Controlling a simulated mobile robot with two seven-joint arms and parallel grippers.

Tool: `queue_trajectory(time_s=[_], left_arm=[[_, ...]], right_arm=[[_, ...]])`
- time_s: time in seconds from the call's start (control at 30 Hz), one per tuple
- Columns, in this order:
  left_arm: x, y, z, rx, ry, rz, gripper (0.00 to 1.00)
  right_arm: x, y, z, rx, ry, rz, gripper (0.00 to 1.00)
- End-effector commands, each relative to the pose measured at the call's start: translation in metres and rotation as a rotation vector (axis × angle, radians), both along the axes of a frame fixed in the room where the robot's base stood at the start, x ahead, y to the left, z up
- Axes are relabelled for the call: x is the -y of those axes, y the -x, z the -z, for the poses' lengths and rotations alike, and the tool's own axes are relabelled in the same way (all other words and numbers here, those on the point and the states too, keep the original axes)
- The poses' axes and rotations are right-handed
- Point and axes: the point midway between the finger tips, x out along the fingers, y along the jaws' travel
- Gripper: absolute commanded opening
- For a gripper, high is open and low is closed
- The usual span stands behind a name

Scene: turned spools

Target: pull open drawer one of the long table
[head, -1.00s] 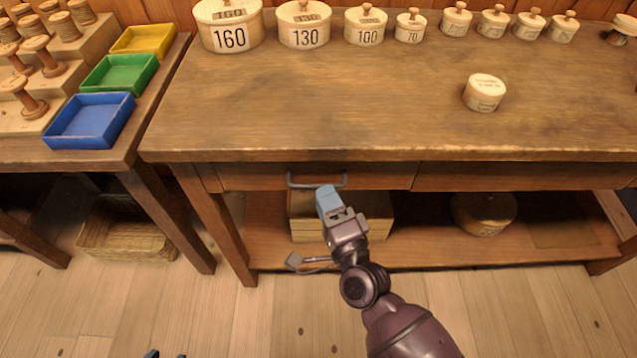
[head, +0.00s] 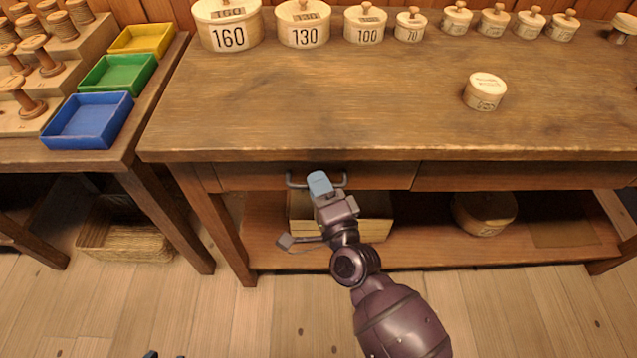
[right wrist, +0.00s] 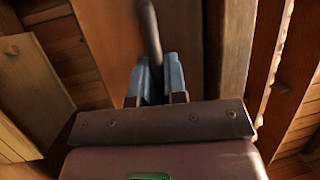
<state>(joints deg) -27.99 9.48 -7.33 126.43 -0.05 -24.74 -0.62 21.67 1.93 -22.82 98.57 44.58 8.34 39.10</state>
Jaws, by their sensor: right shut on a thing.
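The long table (head: 300,120) has two drawers side by side under its top. The left drawer (head: 245,178) has a dark bar handle (head: 291,180) on its front and sits flush with the table's front. I see no number on it. My right gripper (head: 319,184) is at the middle of this handle, its blue-grey fingers partly hiding it. In the right wrist view the dark handle bar (right wrist: 149,35) runs down between the two fingers of my right gripper (right wrist: 158,78), which is shut on it.
Round numbered boxes (head: 230,38) line the table's back, and a small round box (head: 485,91) stands on the right half. A lower shelf (head: 400,248) holds a wooden box (head: 375,225) and a round box (head: 485,212). A side table with coloured trays (head: 85,120) stands left.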

Motion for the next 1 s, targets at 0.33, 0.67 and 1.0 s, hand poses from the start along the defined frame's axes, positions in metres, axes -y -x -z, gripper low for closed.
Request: queue_trajectory(time_s=[0.33, 0.67, 1.0], left_arm=[[0.0, -0.001, -0.002, 0.004, 0.001, -0.001, 0.43], [-0.001, -0.004, -0.01, 0.013, 0.009, -0.011, 0.43], [-0.001, 0.0, -0.017, 0.018, 0.01, -0.015, 0.43]], right_arm=[[0.0, 0.006, 0.0, -0.001, 0.0, 0.0, 0.0], [0.001, 0.063, -0.002, 0.001, 0.002, 0.001, 0.0], [0.001, 0.158, -0.001, -0.001, 0.001, -0.001, 0.0]])
